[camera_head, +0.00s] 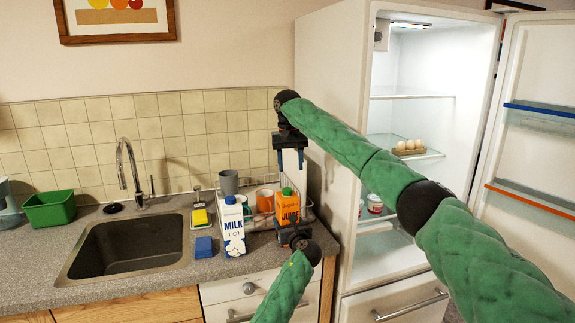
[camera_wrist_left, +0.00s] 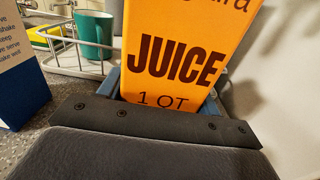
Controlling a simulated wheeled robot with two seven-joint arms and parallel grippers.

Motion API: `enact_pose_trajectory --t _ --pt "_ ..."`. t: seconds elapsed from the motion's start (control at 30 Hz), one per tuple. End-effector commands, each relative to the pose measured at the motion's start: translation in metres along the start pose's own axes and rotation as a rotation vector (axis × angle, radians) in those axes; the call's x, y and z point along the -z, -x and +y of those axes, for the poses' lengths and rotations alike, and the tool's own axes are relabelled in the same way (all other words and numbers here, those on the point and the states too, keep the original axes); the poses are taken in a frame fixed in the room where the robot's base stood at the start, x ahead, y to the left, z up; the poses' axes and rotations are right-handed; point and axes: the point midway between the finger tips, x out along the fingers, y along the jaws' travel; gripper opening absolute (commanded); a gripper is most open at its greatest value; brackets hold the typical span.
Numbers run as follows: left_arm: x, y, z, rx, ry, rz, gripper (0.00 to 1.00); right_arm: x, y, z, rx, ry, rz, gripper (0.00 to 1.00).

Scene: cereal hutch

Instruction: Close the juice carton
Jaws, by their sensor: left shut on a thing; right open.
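The orange juice carton (camera_head: 288,207) stands upright on the counter in front of the dish rack, with a green cap (camera_head: 287,191) on its top. My left gripper (camera_head: 297,234) is shut on the carton's lower part. The left wrist view shows the orange carton (camera_wrist_left: 182,55) between its jaws; the carton's top is out of that view. My right gripper (camera_head: 290,158) is open and empty, pointing down above the carton, clear of the cap. Whether the cap is seated tightly is too small to tell.
A milk carton (camera_head: 233,228) stands left of the juice, with a blue sponge (camera_head: 204,246) beside it. The wire dish rack (camera_head: 308,212) with cups is behind. The sink (camera_head: 130,245) lies left. The open fridge (camera_head: 345,160) is close on the right.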

Motion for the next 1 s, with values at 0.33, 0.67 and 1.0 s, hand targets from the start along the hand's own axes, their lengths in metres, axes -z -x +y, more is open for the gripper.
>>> enact_pose_trajectory --t 0.33,0.67,1.0 --pt "0.0003 -0.0003 0.0005 -0.001 0.000 0.000 0.00 -0.0009 -0.0024 -0.0035 0.015 0.494 -0.003 0.48" --pt "0.0003 -0.0003 0.0005 -0.001 0.000 0.000 0.00 -0.0015 -0.0028 -0.0064 0.031 0.967 0.004 0.48" --pt "0.0003 -0.0003 0.0005 -0.001 0.000 0.000 0.00 -0.0018 -0.0027 -0.0090 0.044 1.453 0.021 0.48"
